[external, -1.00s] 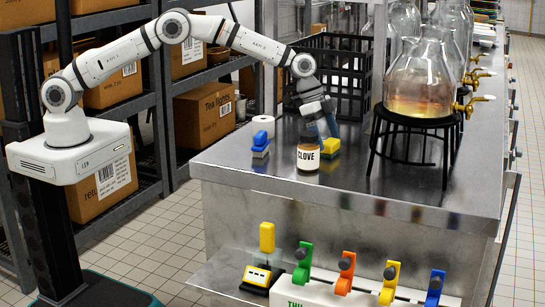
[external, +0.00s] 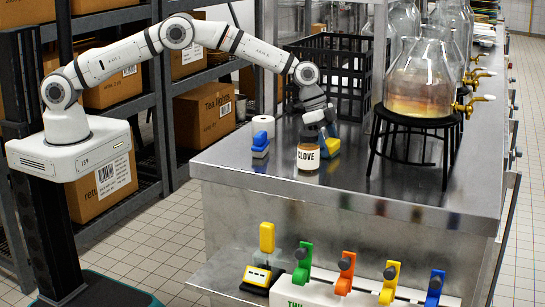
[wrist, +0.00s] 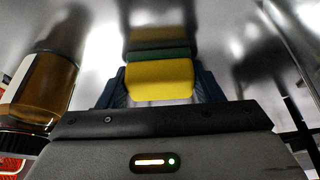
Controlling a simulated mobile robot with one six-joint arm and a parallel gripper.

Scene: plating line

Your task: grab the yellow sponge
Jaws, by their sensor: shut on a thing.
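The yellow sponge (external: 333,146) is on the steel counter, just right of and behind the clove jar. In the wrist view the yellow sponge (wrist: 160,82) lies between the two dark blue fingers, with a green layer along its far side. My gripper (external: 327,138) reaches down to it from above, and the jar and fingers partly cover the sponge in the external view. My gripper (wrist: 160,92) is shut on the sponge, one finger at each side. I cannot tell whether the sponge still touches the counter.
The clove jar (external: 308,158) stands close to the gripper's left; it also fills the left of the wrist view (wrist: 45,85). A black stand (external: 407,122) bears a glass dispenser (external: 420,80) at right. A black crate (external: 335,62) is behind.

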